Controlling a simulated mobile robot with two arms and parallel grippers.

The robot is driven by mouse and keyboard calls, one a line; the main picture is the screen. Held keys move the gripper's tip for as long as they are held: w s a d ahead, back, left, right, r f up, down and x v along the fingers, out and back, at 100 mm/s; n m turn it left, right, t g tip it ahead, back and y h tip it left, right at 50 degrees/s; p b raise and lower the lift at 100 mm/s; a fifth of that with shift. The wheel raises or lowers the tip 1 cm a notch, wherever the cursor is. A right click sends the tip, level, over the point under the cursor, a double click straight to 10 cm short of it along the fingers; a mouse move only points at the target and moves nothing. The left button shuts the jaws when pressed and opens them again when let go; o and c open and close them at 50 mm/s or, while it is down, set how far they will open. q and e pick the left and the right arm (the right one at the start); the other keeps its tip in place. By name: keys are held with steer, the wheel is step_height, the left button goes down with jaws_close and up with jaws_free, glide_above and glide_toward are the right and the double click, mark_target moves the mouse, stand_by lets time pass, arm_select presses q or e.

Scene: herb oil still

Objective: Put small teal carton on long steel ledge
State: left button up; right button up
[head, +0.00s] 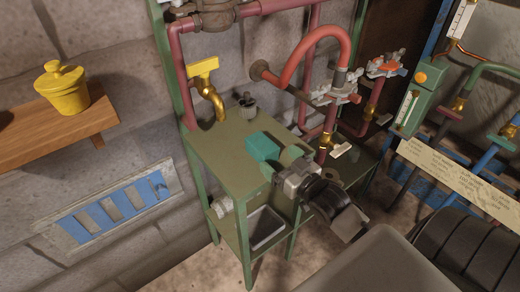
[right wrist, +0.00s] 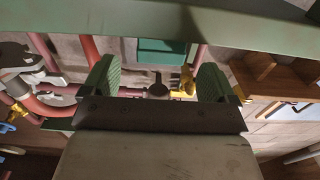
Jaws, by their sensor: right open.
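The small teal carton (head: 262,147) sits on the top of the green metal stand (head: 215,150), near its front right edge. It also shows in the right wrist view (right wrist: 160,52), partly cut off by a green bar. My right gripper (head: 281,164) is open at the stand's edge, just in front of the carton. In the right wrist view its two green fingers (right wrist: 157,80) are spread apart with nothing clearly held between them. I cannot tell which surface is the long steel ledge. My left gripper is not in view.
A yellow tap (head: 208,90) and a small grey valve (head: 247,105) are behind the carton. Red pipes (head: 325,45) rise at the back right. A grey bin (head: 266,228) stands on the lower shelf. A wooden shelf (head: 50,120) holds a yellow pot (head: 62,92). The stand's left top is clear.

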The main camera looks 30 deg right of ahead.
mark_target(265, 145)
steer(key=w, duration=0.7)
steer(key=shift+a+r, duration=0.1)
steer(key=shift+a, duration=0.2)
steer(key=shift+s, duration=0.1)
steer(key=c, duration=1.2)
steer(key=shift+c, duration=0.4)
steer(key=shift+r, duration=0.55)
steer(key=r, duration=0.3)
steer(key=shift+s+d+r+p, duration=0.2)
steer(key=shift+d+r+p, duration=0.1)
steer(key=shift+p, duration=0.1)
steer(key=s+d+r, duration=0.6)
steer(key=s+d, duration=0.1)
steer(key=shift+s+d+r, duration=0.2)
steer(key=shift+s+d, duration=0.15)
steer(key=shift+d, duration=0.05)
